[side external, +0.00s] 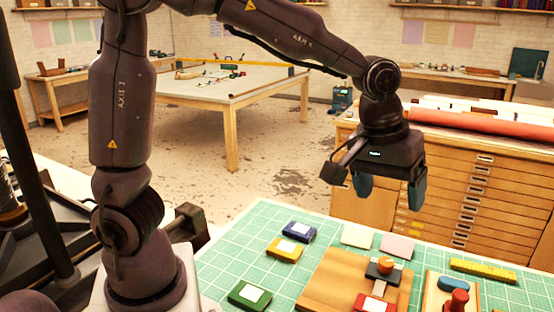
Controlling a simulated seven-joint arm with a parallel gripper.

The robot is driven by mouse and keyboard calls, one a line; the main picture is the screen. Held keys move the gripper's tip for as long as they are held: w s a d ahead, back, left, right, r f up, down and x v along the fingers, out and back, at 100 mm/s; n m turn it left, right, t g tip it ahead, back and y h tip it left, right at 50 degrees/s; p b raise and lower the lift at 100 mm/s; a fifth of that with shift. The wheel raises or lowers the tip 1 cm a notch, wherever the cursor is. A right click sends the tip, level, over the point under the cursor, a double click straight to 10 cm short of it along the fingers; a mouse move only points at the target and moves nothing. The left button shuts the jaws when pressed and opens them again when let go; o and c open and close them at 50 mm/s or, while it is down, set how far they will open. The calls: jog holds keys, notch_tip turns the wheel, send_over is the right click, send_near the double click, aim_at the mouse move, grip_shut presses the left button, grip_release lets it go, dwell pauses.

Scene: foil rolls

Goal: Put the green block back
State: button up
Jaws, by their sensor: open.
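A green block (250,295) with a white label on top lies flat on the green cutting mat (225,262), near its front left. It is left of a wooden board (325,286). My gripper (391,190) is open and empty, its two blue fingertips pointing down. It hangs high above the mat's far side, well to the right of the green block and apart from everything on the mat.
Blue (299,232) and yellow (285,249) labelled blocks lie behind the green one. The board bears an orange-knobbed piece (384,267) and a red block (373,303). A wooden holder (432,299) with a red-knobbed piece (457,301) and a yellow ruler (483,270) lie right.

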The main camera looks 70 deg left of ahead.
jog(key=s+a+r+m+t, duration=0.1)
jog(key=s+a+r+m, duration=0.1)
jog(key=s, duration=0.7)
jog(key=s+a+r+m+t, duration=0.1)
jog(key=s+a+r+m, duration=0.1)
jog(key=s+a, duration=0.3)
jog(key=s+m, duration=0.1)
jog(key=s, duration=0.2)
jog(key=shift+s+m+t+y, duration=0.3)
jog(key=shift+s, duration=0.05)
jog(key=shift+c, duration=0.3)
dwell(0.6)
